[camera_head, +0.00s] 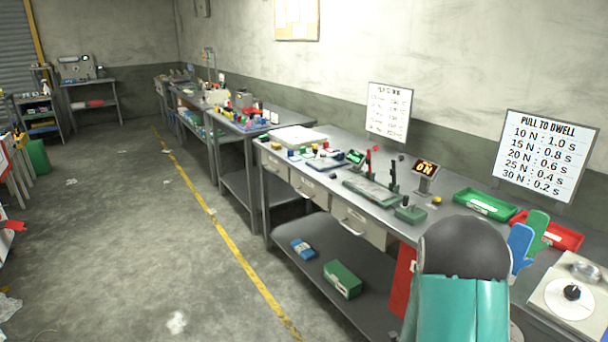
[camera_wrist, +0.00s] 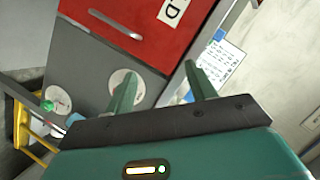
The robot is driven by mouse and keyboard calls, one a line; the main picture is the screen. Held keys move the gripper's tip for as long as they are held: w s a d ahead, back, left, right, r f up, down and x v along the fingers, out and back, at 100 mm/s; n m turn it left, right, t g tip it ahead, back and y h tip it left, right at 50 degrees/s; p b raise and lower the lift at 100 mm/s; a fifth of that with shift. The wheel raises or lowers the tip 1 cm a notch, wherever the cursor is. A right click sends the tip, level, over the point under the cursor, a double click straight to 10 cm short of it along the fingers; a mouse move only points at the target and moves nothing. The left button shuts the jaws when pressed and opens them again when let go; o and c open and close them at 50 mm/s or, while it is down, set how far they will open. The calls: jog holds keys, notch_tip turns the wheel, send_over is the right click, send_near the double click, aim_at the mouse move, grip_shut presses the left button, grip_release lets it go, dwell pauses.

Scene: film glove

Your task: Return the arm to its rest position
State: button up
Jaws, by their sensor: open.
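My arm shows in the head view as a dark rounded joint and a teal link, low and right of centre, in front of the workbench (camera_head: 345,210). My gripper (camera_wrist: 159,70) shows in the wrist view with its two green fingers spread apart and nothing between them. In that view a red drawer front (camera_wrist: 140,30) with a pale handle and a white label lies beyond the fingers. The fingers' distance from it is hard to tell. My gripper's fingers are not seen in the head view.
A green box (camera_head: 342,278) lies on the lower shelf. The floor at left is mostly open.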

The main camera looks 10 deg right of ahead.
jog(key=w+a+r+n+t+y, duration=0.1)
jog(key=w+a+r+n+y, duration=0.1)
jog(key=a+r+n+y, duration=1.15)
jog(key=s+a+r+n+g+h, duration=0.1)
jog(key=s+a+r+n+g, duration=0.1)
jog(key=s+a+r, duration=0.4)
jog(key=s+a+r+n+g+h, duration=0.1)
jog(key=s+a+r+n, duration=0.4)
jog(key=s+a, duration=0.6)
jog(key=s+r+g, duration=0.1)
jog(key=s, duration=0.3)
jog(key=shift+a+r, duration=0.15)
jog(key=shift+a, duration=0.05)
jog(key=shift+s, duration=0.15)
